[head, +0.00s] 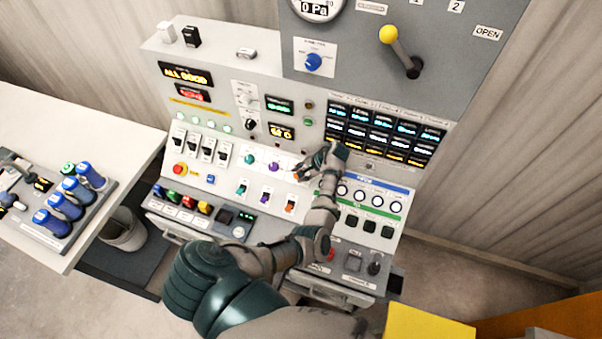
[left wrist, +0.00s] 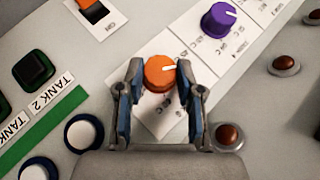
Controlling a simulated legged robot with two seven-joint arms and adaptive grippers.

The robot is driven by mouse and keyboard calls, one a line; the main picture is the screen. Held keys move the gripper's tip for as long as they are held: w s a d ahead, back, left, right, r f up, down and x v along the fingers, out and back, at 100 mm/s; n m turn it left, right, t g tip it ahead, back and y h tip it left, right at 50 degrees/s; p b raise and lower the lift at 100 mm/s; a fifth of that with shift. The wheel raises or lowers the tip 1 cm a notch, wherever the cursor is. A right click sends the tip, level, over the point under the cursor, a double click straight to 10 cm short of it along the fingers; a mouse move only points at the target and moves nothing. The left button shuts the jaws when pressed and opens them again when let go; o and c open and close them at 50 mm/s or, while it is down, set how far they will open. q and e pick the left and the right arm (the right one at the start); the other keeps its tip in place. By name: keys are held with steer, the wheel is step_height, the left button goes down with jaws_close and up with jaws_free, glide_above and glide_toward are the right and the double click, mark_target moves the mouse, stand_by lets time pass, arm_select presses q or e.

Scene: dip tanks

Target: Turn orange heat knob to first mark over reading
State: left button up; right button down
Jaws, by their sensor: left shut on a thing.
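The orange heat knob (left wrist: 160,73) sits on a white label strip in the left wrist view. Its white pointer line points to the right and slightly up in that view. My left gripper (left wrist: 154,76) is shut on the knob, with one finger on each side. Small temperature marks beside the knob are partly covered by the fingers and too blurred to read surely. In the head view my left gripper (head: 301,172) is at the panel's middle and mostly hides the knob. My right gripper is not in view.
A purple knob (left wrist: 218,20) sits beside the orange one, and a teal knob (head: 248,159) is further left. An orange switch (head: 290,203) is below. Small displays (head: 281,132) are above, and a block of lit screens (head: 385,130) is at right.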

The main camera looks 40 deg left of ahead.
arm_select(q)
steer(key=shift+s+d+f, duration=0.1)
steer(key=shift+s+f, duration=0.05)
steer(key=shift+f, duration=0.05)
steer(key=o, duration=1.2)
steer(key=shift+c, duration=0.2)
steer(key=shift+r, duration=0.1)
steer(key=shift+r, duration=0.1)
steer(key=v, duration=1.1)
steer(key=shift+w+d+r, duration=0.15)
steer(key=shift+w+d, duration=0.1)
steer(key=shift+w, duration=0.05)
